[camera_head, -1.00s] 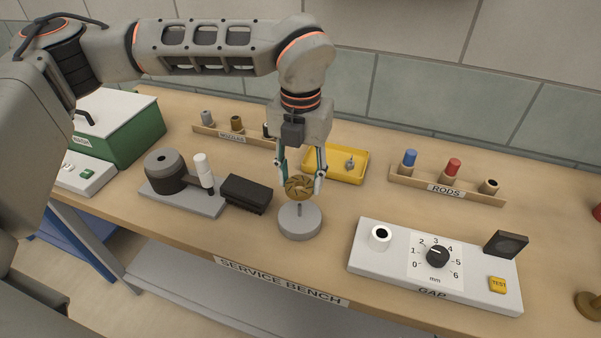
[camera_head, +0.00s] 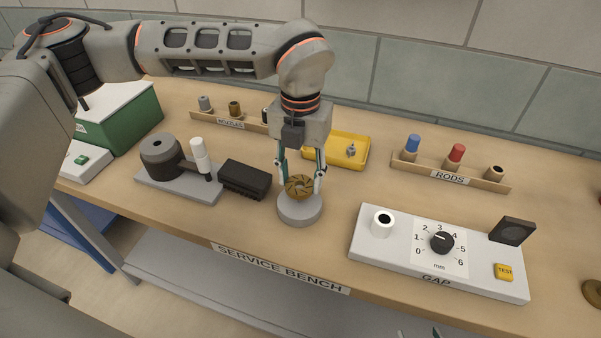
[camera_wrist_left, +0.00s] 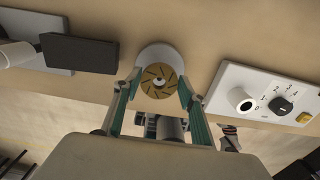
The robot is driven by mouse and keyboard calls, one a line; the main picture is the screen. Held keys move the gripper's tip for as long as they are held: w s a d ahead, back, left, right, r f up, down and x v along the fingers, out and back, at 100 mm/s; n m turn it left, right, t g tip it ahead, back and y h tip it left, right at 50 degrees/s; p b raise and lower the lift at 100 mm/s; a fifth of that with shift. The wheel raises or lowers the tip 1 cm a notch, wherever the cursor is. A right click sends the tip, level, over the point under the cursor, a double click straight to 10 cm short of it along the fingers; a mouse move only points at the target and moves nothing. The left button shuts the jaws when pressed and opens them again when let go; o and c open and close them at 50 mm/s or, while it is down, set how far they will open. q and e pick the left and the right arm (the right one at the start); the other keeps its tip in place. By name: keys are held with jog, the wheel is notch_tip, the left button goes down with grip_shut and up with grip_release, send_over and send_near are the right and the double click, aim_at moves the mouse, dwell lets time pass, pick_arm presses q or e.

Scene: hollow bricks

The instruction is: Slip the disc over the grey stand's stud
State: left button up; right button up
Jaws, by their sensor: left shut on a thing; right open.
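The brown-gold disc (camera_head: 299,187) has radial slots and a centre hole. My left gripper (camera_head: 300,180) is shut on its edges and holds it low over the round grey stand (camera_head: 300,211). In the left wrist view the disc (camera_wrist_left: 159,89) covers part of the stand (camera_wrist_left: 158,53), and a small pale grey tip, apparently the stud, shows in its hole. I cannot tell whether the disc touches the stand's top. My right gripper (camera_head: 420,333) just shows its fingertips at the bottom edge, open and away from the stand.
A black brush-like block (camera_head: 244,180) stands close left of the stand. A yellow tray (camera_head: 337,150) with a small part lies behind. The white gap gauge (camera_head: 438,254) is to the right, the rod rack (camera_head: 450,172) behind it. Bare bench lies around the stand's front.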

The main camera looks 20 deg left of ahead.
pick_arm(q)
jog(key=shift+f+b, duration=0.75)
jog(key=shift+f, duration=0.6)
jog(key=o, duration=1.3)
jog(key=shift+r, duration=0.1)
notch_tip(320, 180, up, 12)
jog(key=shift+f, duration=0.1)
jog(key=shift+s, duration=0.1)
